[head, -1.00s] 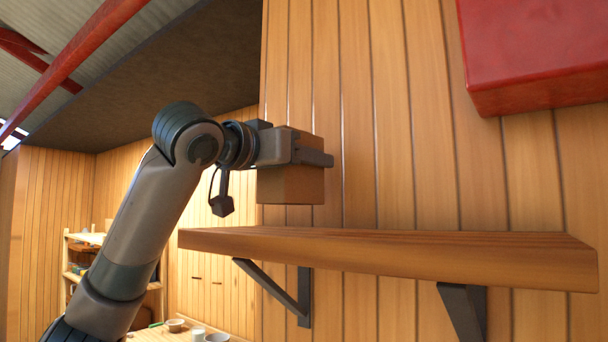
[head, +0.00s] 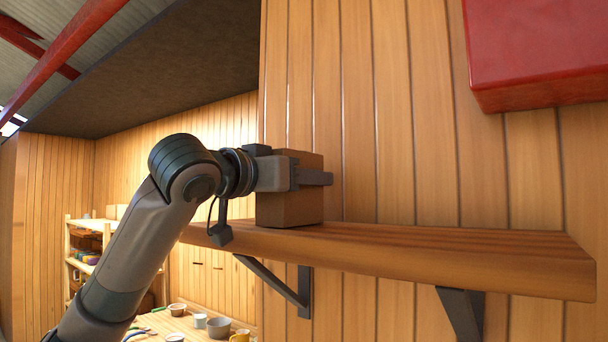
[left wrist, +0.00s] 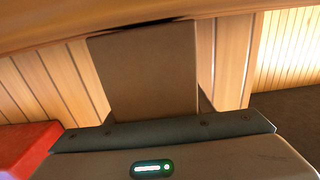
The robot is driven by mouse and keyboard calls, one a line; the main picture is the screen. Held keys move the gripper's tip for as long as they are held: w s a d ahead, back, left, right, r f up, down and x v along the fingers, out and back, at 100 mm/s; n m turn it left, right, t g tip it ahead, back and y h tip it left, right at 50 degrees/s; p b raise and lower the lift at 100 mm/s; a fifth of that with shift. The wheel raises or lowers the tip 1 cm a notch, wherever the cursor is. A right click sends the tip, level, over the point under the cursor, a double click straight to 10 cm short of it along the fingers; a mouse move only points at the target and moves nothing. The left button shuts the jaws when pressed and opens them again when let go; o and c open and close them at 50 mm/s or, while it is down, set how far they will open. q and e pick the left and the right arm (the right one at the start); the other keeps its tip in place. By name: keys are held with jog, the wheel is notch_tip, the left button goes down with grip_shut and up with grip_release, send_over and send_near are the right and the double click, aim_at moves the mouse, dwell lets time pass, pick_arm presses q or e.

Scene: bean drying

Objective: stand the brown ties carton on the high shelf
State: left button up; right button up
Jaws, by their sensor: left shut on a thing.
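The brown ties carton (head: 289,208) is upright at the left part of the high shelf (head: 430,252) in the head view. Its base meets the shelf top, or is very close to it. My left gripper (head: 312,178) is shut around the carton's upper part. In the left wrist view the carton (left wrist: 143,72) fills the middle, beyond the gripper's edge, and the shelf (left wrist: 120,30) runs along the top of the picture. My right gripper is not in view.
A red box-like object (head: 535,50) is on the wall at upper right. The shelf right of the carton is bare. Black brackets (head: 463,312) hold the shelf. Below at left, a table (head: 185,326) holds bowls and cups, with a wooden rack (head: 85,240) behind.

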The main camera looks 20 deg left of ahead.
pick_arm(q)
jog(key=shift+d, duration=0.1)
jog(key=shift+f, duration=0.1)
jog(key=o, duration=1.2)
